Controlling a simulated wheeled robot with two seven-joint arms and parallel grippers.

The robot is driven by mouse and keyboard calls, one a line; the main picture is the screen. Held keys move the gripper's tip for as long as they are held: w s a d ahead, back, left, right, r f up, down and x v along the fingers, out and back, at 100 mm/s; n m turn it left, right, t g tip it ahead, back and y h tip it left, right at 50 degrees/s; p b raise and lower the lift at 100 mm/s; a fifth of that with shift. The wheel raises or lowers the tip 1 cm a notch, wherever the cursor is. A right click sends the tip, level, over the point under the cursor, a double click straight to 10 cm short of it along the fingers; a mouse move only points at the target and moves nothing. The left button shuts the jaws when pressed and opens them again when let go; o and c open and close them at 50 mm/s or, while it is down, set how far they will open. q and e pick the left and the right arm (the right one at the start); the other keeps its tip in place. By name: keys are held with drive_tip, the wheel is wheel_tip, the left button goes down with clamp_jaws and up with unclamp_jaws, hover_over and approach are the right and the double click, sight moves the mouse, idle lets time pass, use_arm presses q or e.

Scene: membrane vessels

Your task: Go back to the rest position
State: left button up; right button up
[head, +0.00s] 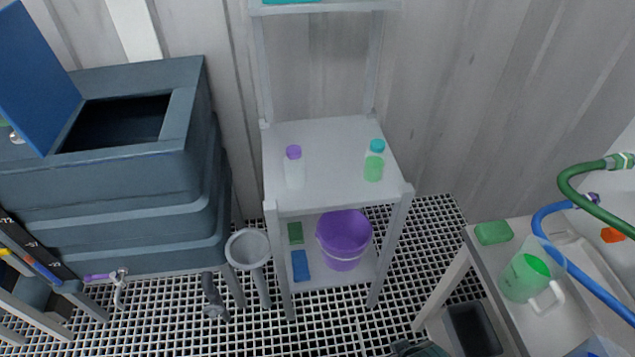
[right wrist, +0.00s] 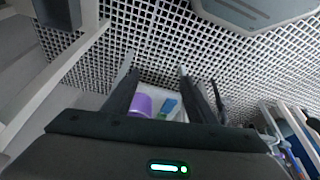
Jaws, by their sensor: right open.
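My right gripper (right wrist: 157,70) shows in the right wrist view with its two dark fingers spread apart and nothing between them. Beyond the fingers are the grated floor and a purple bucket (right wrist: 142,103), partly hidden by a finger. In the head view a small dark part at the bottom edge may be my right arm; no fingers show there. My left gripper is not in view.
A shelf (head: 335,135) holds a purple-capped bottle (head: 294,170) and a green-filled bottle (head: 374,162); the purple bucket (head: 343,238) stands below. A blue-grey tank (head: 110,185) with an open lid stands left. A bench (head: 490,262) with a jug (head: 524,278) and hoses stands right.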

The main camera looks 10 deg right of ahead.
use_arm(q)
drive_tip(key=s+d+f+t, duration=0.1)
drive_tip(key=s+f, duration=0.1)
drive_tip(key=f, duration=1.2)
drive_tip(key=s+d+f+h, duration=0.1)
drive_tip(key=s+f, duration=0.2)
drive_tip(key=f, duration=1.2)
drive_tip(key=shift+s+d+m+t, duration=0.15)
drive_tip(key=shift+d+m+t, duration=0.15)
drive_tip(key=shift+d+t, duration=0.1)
use_arm(e)
drive_tip(key=s+a+f+t, duration=0.1)
drive_tip(key=s+f, duration=0.1)
drive_tip(key=f, duration=1.2)
drive_tip(key=s+a+f+y, duration=0.1)
drive_tip(key=s+f, duration=0.2)
drive_tip(key=f, duration=1.2)
drive_tip(key=shift+s+a+n+t, duration=0.15)
drive_tip(key=shift+a+n+t, duration=0.15)
drive_tip(key=shift+a+t, duration=0.1)
